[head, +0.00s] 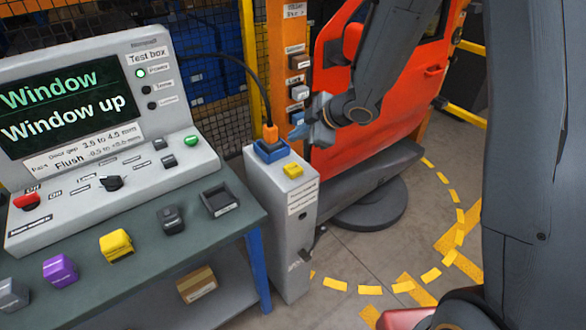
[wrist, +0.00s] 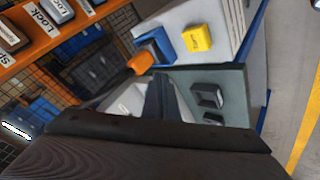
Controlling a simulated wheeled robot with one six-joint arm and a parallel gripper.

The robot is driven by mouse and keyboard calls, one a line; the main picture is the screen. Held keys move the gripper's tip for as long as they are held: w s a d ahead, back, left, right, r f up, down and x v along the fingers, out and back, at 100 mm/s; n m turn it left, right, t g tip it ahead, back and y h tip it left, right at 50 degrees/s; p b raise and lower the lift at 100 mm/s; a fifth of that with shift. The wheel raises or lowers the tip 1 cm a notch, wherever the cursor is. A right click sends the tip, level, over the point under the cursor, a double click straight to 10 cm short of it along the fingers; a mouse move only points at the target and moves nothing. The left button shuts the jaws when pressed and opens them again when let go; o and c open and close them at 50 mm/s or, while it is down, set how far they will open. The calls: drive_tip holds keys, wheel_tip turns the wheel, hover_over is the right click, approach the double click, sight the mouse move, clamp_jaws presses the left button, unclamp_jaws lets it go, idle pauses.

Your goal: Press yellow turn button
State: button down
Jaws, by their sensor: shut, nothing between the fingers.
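The yellow turn button (head: 293,170) sits on top of a grey pedestal (head: 280,215), just in front of a blue socket with an orange plug. In the wrist view the yellow button (wrist: 197,38) shows at the upper middle, with lettering on its face. My gripper (head: 299,133) is shut and empty. It hangs above and behind the button, near the orange plug, and is apart from the button. In the wrist view my closed fingers (wrist: 163,97) point toward the pedestal and bench, with the button above and right of them.
The orange plug (head: 270,133) and its black cable stand in the blue socket (head: 270,151). A test box (head: 95,130) reading "Window up" stands on the bench with colored blocks. An orange post with switches (head: 298,62) and a red door (head: 400,85) stand behind.

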drive_tip(key=b, duration=0.7)
hover_over(297, 169)
drive_tip(key=shift+a+f, duration=0.1)
drive_tip(key=shift+f, duration=3)
drive_tip(key=shift+s+f+b, duration=0.1)
drive_tip(key=shift+f+b, duration=0.6)
drive_tip(key=shift+f, duration=0.4)
drive_tip(key=shift+f, duration=0.1)
drive_tip(key=shift+f, duration=0.35)
drive_tip(key=shift+f+b, duration=0.45)
drive_tip(key=shift+b, duration=0.1)
drive_tip(key=shift+r, duration=0.1)
drive_tip(key=shift+r+p, duration=0.8)
drive_tip(key=shift+p, duration=0.25)
wheel_tip(297, 169, up, 5)
drive_tip(key=p, duration=0.5)
